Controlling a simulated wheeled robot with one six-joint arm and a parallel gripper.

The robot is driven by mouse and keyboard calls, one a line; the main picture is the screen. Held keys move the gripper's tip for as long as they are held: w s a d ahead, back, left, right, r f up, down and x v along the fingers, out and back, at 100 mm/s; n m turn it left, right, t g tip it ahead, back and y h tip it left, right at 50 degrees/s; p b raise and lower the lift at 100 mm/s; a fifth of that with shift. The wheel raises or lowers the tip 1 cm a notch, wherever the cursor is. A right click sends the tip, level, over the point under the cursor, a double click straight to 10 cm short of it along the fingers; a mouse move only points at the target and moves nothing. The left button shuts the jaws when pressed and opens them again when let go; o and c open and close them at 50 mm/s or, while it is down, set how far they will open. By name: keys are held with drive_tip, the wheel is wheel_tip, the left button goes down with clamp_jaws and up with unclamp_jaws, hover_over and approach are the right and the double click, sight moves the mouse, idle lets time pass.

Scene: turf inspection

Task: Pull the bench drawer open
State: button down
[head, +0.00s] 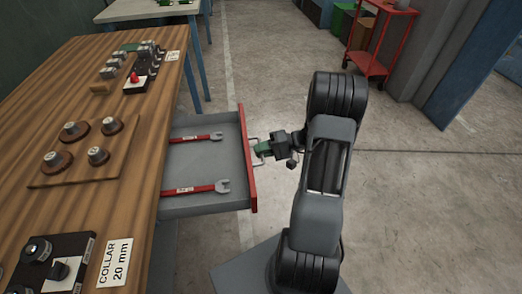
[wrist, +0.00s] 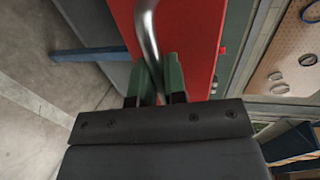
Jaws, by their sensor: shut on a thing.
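The bench drawer (head: 200,188) stands pulled out from the right side of the wooden bench (head: 130,170). Its red front (head: 246,160) faces right, and its grey tray holds two red-handled wrenches, one farther (head: 195,137) and one nearer (head: 195,189). My gripper (head: 260,148) is at the drawer front, shut on the metal handle (head: 256,139). In the wrist view the green fingers (wrist: 159,80) close around the silver handle bar (wrist: 148,35), with the red front (wrist: 185,40) right behind. Part of the handle is hidden by the fingers.
The bench top carries a board with several round knobs (head: 75,153), a block with a red knob (head: 134,80) and a "COLLAR 20 mm" card (head: 115,262). A red cart (head: 380,40) stands at the back right. The concrete floor to the right is clear.

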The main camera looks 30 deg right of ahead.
drive_tip(key=c, duration=1.2)
unclamp_jaws()
drive_tip(key=v, duration=1.3)
drive_tip(key=shift+s+d, duration=0.15)
drive_tip(key=shift+d, duration=0.2)
